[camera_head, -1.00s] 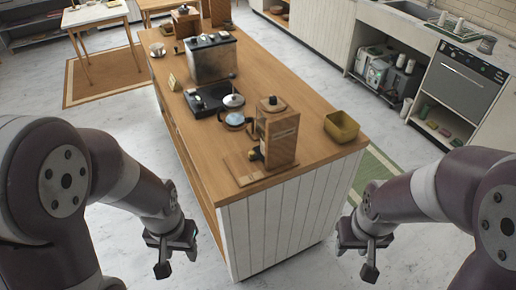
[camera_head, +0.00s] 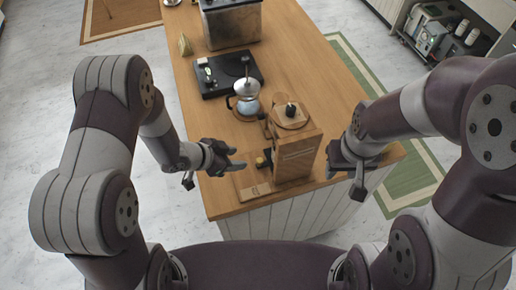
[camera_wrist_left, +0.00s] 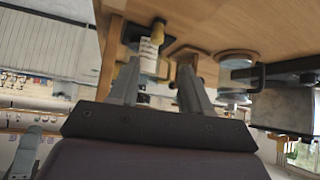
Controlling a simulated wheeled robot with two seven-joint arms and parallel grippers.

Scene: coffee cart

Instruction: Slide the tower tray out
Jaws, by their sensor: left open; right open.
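A wooden coffee tower (camera_head: 296,152) with a round top and dark knob stands near the front end of the counter. A flat wooden board (camera_head: 246,191), which may be the tray, lies at its left foot beside a small yellow and black part (camera_head: 262,162). My left gripper (camera_head: 238,159) is open, just left of the tower and apart from it, pointing right. In the left wrist view its fingers (camera_wrist_left: 157,90) are spread below the counter surface as pictured, with a yellow-tipped part (camera_wrist_left: 158,30) beyond. My right gripper (camera_head: 344,178) is open and empty, right of the tower.
The wooden counter (camera_head: 300,52) runs away from me. A glass pot (camera_head: 246,98) and a black flat device (camera_head: 225,75) stand behind the tower, with a large metal-and-black machine (camera_head: 230,24) further back. The counter's right side is clear.

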